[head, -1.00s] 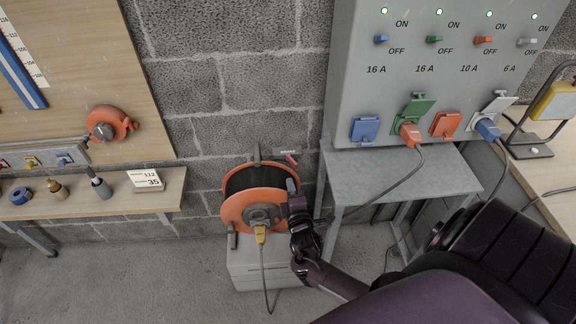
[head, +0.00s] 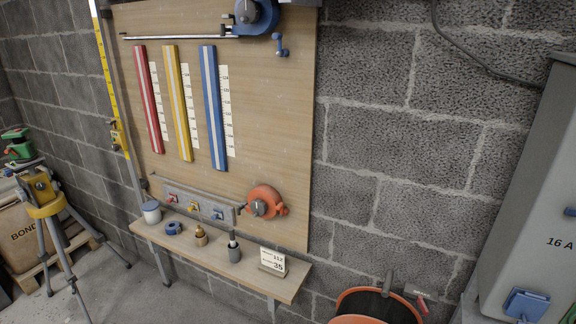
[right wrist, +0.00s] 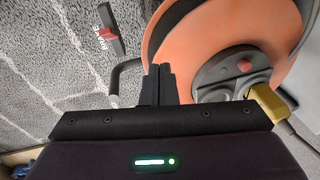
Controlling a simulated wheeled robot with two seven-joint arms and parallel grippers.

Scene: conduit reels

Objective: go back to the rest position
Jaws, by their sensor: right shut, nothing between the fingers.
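The orange cable reel (right wrist: 215,40) fills the upper right of the right wrist view, with a grey hub and a yellow plug (right wrist: 268,103) at it. Its upper rim also shows at the bottom of the head view (head: 352,300). My right gripper (right wrist: 158,84) is shut and empty, its fingertips in front of the reel's left edge. I cannot tell whether they touch it. A dark curved bar (right wrist: 122,72) of the reel's frame is just left of the fingers. Neither gripper shows in the head view, and my left gripper is in no view.
A red brake lever (right wrist: 107,33) with its label is at the upper left of the right wrist view. In the head view a wooden board (head: 270,120) with coloured strips hangs above a shelf (head: 208,262) holding small parts. A grey switch box (head: 530,200) is at right, a tripod (head: 50,210) at left.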

